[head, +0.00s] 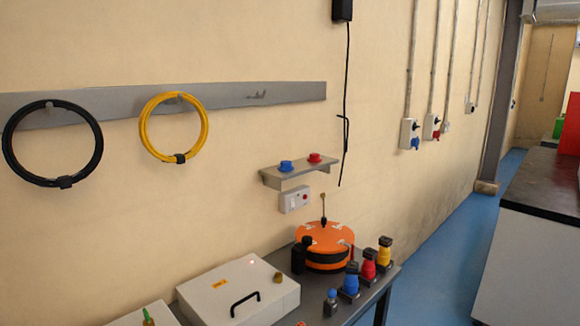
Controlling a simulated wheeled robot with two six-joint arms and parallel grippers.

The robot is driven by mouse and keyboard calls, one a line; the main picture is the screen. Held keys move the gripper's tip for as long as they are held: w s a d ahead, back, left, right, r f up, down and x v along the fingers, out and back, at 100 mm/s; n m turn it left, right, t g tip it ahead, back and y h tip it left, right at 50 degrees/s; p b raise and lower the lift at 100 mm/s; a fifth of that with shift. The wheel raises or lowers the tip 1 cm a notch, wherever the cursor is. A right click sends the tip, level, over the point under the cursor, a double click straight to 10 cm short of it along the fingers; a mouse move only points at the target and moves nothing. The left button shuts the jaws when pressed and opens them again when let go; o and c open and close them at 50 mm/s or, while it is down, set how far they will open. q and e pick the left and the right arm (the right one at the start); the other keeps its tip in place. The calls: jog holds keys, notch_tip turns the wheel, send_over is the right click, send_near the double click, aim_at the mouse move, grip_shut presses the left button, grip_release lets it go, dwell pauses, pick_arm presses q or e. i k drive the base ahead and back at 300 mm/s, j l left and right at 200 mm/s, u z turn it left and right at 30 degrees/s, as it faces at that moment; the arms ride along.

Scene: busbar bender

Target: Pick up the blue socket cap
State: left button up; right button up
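A small blue cap (286,166) sits on the left part of a narrow grey wall shelf (298,173). It looks like the blue socket cap. A similar red cap (314,158) sits to its right on the same shelf, apart from it. Neither of my grippers is in view.
Below are a white wall socket (294,200) and a table with an orange reel (324,240), a white handled box (236,290) and blue (351,279), red (369,264) and yellow (385,251) connectors. A black cable (346,90) hangs right of the shelf. Blue floor (440,255) is clear at right.

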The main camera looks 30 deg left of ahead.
aim_at(285, 166)
jog(key=i+l+z, duration=0.2)
jog(key=i, duration=0.15)
jog(key=i+z, duration=0.15)
jog(key=i, duration=0.2)
jog(key=i+l, duration=0.15)
jog(key=i, duration=0.7)
jog(key=i+l+z, duration=0.1)
jog(key=i, duration=0.75)
jog(key=i+l+u, duration=0.1)
jog(key=i+u, duration=0.35)
jog(key=i+l+u, duration=0.15)
jog(key=u, duration=0.3)
jog(key=i+l+u, duration=0.6)
jog(key=l+u, duration=0.15)
jog(key=u, duration=0.15)
